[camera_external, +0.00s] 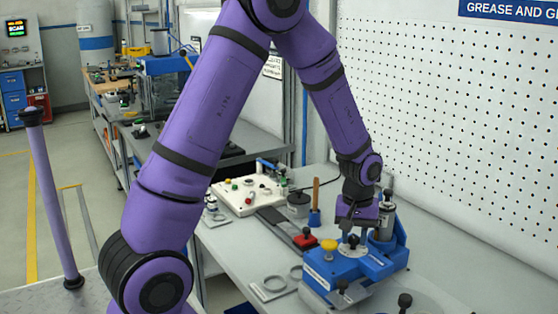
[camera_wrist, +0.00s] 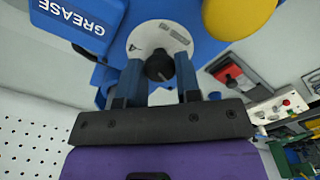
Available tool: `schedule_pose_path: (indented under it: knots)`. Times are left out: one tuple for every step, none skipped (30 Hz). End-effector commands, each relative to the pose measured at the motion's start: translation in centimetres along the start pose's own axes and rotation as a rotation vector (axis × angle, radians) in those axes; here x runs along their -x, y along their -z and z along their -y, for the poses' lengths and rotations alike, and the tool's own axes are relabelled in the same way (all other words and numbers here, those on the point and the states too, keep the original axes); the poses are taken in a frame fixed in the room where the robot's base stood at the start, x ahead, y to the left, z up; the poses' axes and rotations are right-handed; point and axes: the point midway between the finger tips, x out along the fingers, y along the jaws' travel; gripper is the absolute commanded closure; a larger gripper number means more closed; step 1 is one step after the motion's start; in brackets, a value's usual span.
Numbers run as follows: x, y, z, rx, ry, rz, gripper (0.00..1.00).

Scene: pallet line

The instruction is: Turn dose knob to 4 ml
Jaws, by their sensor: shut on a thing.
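The dose knob (camera_wrist: 159,67) is a small black knob with a light pointer mark, on a round white dial plate (camera_wrist: 150,36) in the wrist view. My gripper (camera_wrist: 160,62) has its two blue fingers on either side of the knob, shut on it. In the external view my gripper (camera_external: 352,231) points down over the blue dosing machine (camera_external: 340,268). The dial's markings are too small to read, and the fingers cover part of the plate, so I cannot tell the setting.
A yellow mushroom button (camera_external: 328,246) stands on the machine close to my gripper. A red block with a black knob (camera_external: 305,240) is to its left. A metal cylinder (camera_external: 383,222) rises behind, near the pegboard wall (camera_external: 450,120). Metal rings (camera_external: 272,285) lie in front.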

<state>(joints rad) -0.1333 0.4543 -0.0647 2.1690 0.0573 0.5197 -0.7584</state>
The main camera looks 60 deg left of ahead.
Motion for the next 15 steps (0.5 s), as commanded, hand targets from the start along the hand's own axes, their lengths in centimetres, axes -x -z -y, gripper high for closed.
schedule_pose_path:
  knots:
    - [0.01,0.00,-0.01,-0.004,0.000,0.000,0.92]
    - [0.01,0.00,-0.01,-0.007,0.000,0.000,0.92]
    - [0.02,0.00,-0.01,-0.014,0.000,0.000,0.92]
    - [0.02,0.00,-0.01,-0.020,0.000,0.000,0.92]
    - [0.02,0.00,-0.01,-0.027,0.000,0.000,0.92]
    - [0.02,0.01,0.00,-0.040,0.000,0.000,0.92]
    - [0.02,0.01,0.00,-0.053,0.000,0.000,0.92]
    - [0.02,0.01,-0.01,-0.065,0.000,0.000,0.92]
    - [0.02,0.01,0.00,-0.087,0.000,0.000,0.92]
    - [0.02,0.00,-0.01,-0.104,0.000,0.000,0.92]
    - [0.02,0.00,-0.01,-0.124,0.000,0.000,0.92]
    - [0.02,-0.01,-0.02,-0.152,0.000,0.000,0.92]
    - [0.02,-0.01,-0.03,-0.174,0.000,0.000,0.92]
    - [0.02,-0.01,-0.03,-0.200,0.000,0.000,0.92]
    - [0.02,-0.02,-0.04,-0.234,0.000,0.000,0.92]
